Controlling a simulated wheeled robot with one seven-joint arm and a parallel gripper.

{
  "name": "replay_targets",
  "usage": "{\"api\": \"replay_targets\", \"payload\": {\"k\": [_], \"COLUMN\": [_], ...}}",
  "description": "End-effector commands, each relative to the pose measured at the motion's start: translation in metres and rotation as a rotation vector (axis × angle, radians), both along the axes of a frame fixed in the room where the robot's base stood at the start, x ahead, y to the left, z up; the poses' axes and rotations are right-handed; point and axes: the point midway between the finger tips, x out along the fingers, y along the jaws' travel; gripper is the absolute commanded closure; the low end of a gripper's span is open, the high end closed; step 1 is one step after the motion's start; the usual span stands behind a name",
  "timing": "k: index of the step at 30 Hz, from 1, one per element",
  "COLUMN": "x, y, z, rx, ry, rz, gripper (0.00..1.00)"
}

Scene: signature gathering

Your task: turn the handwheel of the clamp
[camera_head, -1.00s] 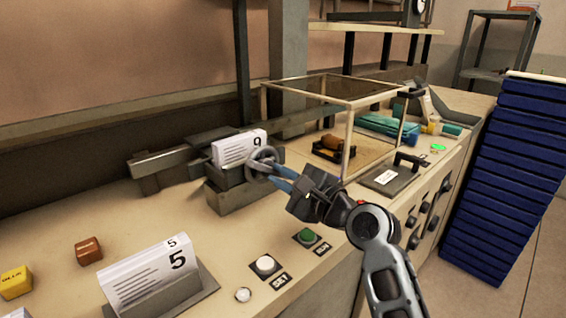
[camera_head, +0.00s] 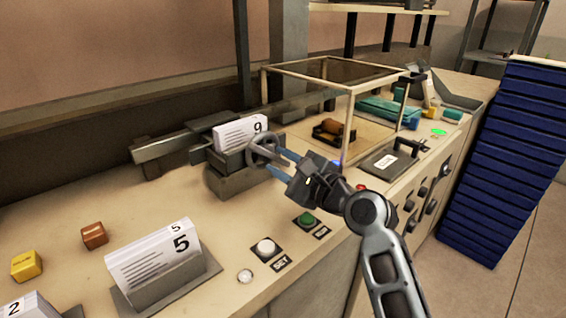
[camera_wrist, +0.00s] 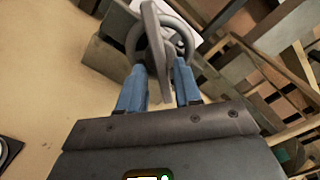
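The clamp (camera_head: 230,184) is a grey block on the bench with a white card stack marked 9 (camera_head: 236,134) in it. Its grey ring-shaped handwheel (camera_head: 249,152) faces my gripper (camera_head: 275,160). In the wrist view the handwheel (camera_wrist: 154,42) has a flat bar across its ring. My gripper's two blue fingers (camera_wrist: 160,68) are apart, one on each side of this bar, with narrow gaps visible. Whether a fingertip touches the wheel cannot be told.
A glass-sided case (camera_head: 345,72) stands behind on the right. A green button (camera_head: 307,219) and a white button (camera_head: 265,247) lie in front of the clamp. A card stack marked 5 (camera_head: 150,262) stands front left. Blue trays (camera_head: 510,160) are stacked beyond the bench's right end.

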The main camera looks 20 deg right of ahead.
Motion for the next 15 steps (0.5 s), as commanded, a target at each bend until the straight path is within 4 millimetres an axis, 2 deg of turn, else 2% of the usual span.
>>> {"api": "replay_targets", "payload": {"k": [10,15], "x": [-0.002,-0.022], "y": [-0.001,-0.008], "z": [0.001,-0.001], "rx": [0.0,-0.002], "ry": [-0.002,-0.001], "rz": [-0.001,-0.002], "gripper": [0.6,0.6]}}
